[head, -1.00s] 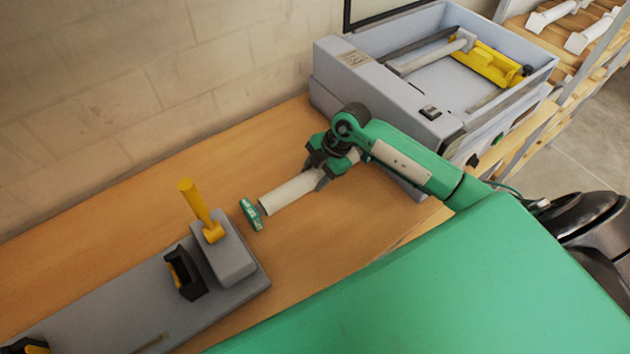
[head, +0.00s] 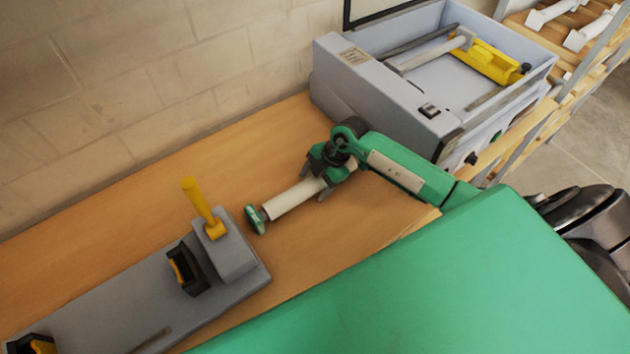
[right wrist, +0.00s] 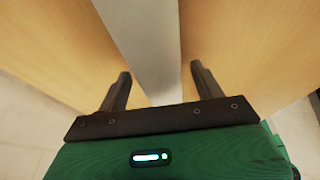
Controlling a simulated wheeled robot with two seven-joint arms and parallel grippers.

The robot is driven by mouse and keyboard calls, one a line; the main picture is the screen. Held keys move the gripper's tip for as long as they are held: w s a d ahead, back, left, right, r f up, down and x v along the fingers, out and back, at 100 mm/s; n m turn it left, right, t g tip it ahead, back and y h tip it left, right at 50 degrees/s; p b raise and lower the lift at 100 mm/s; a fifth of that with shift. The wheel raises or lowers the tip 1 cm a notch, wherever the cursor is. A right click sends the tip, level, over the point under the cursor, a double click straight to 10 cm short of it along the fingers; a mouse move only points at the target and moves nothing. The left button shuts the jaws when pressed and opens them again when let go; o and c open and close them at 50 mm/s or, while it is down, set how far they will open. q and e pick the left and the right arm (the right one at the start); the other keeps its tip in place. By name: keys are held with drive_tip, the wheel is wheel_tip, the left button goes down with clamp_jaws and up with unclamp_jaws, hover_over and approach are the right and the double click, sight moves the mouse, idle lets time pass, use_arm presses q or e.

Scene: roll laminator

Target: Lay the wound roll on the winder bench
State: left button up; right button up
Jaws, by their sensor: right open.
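The wound roll (head: 295,198) is a plain white cylinder, lying slantwise at the wooden bench top (head: 150,205). It seems to rest on the wood, though contact is hard to see. My right gripper (head: 318,181) is at its far right end, with the fingers around it. In the right wrist view the roll (right wrist: 150,45) runs as a pale strip between the open fingers of the gripper (right wrist: 162,82), with a gap at each side. My left gripper is not in view.
A small green object (head: 256,219) sits at the roll's near end. A grey fixture (head: 232,255) with a yellow handle (head: 200,205) stands left of it. The grey laminator (head: 385,95) stands behind my right arm. Bench top between wall and roll is clear.

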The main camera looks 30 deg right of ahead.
drive_tip(key=b+v, duration=0.3)
drive_tip(key=v, duration=0.7)
drive_tip(key=shift+d+r, duration=0.15)
drive_tip(key=shift+r, duration=0.15)
drive_tip(key=shift+s+d+r, duration=0.15)
drive_tip(key=shift+d+r, duration=0.05)
drive_tip(key=shift+r, duration=0.45)
drive_tip(key=shift+s+f, duration=0.1)
